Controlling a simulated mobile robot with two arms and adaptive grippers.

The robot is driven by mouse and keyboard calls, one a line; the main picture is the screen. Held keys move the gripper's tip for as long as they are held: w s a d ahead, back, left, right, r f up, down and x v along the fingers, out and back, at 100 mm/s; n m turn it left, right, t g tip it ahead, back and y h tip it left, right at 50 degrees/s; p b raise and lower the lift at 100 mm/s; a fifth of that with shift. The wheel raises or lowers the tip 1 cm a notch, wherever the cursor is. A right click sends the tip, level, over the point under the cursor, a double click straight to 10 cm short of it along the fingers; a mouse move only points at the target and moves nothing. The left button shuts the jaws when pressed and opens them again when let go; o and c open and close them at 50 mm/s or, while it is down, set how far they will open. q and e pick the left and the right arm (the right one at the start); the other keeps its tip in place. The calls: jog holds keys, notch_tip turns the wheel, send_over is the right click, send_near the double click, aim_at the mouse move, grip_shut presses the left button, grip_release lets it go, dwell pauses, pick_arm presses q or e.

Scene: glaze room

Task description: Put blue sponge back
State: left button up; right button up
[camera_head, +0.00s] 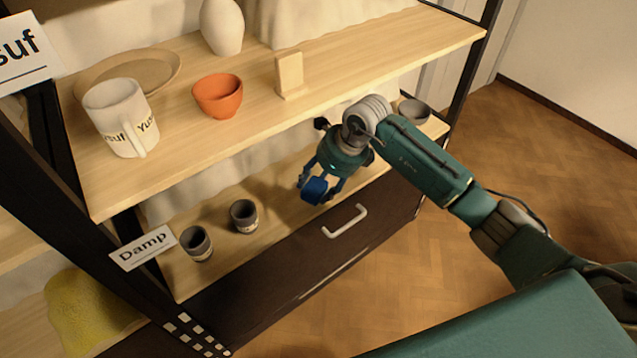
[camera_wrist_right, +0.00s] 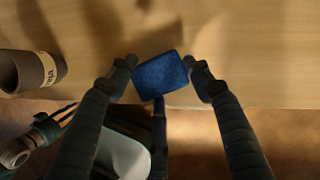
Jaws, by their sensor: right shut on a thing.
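The blue sponge (camera_head: 314,190) is between the fingers of my right gripper (camera_head: 319,186), over the front part of the lower shelf (camera_head: 275,216) labelled Damp. In the right wrist view the sponge (camera_wrist_right: 160,75) is a small dark blue block, with a fingertip against each side, so my right gripper (camera_wrist_right: 162,77) is shut on it.
Two grey cups (camera_head: 196,243) (camera_head: 244,216) stand left of the gripper on the lower shelf, and a grey bowl (camera_head: 414,111) sits at its right end. The upper shelf (camera_head: 200,140) above holds a mug (camera_head: 112,112) and an orange bowl (camera_head: 218,95). A drawer handle (camera_head: 345,221) juts out below.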

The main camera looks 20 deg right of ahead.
jog(key=o, duration=1)
pick_arm(q)
jog(key=shift+s+f, duration=0.15)
jog(key=shift+s, duration=0.1)
pick_arm(e)
jog(key=shift+o, duration=0.3)
pick_arm(q)
jog(key=shift+a, duration=0.1)
pick_arm(e)
jog(key=shift+r, duration=0.1)
jog(key=shift+d+r, duration=0.15)
jog(key=shift+r, duration=0.15)
pick_arm(q)
jog(key=shift+s+a+f+p, duration=0.1)
jog(key=shift+s+f+p, duration=0.3)
jog(key=shift+s+f, duration=0.6)
pick_arm(e)
jog(key=v, duration=0.6)
jog(key=shift+s+r, duration=0.25)
jog(key=shift+r, duration=0.05)
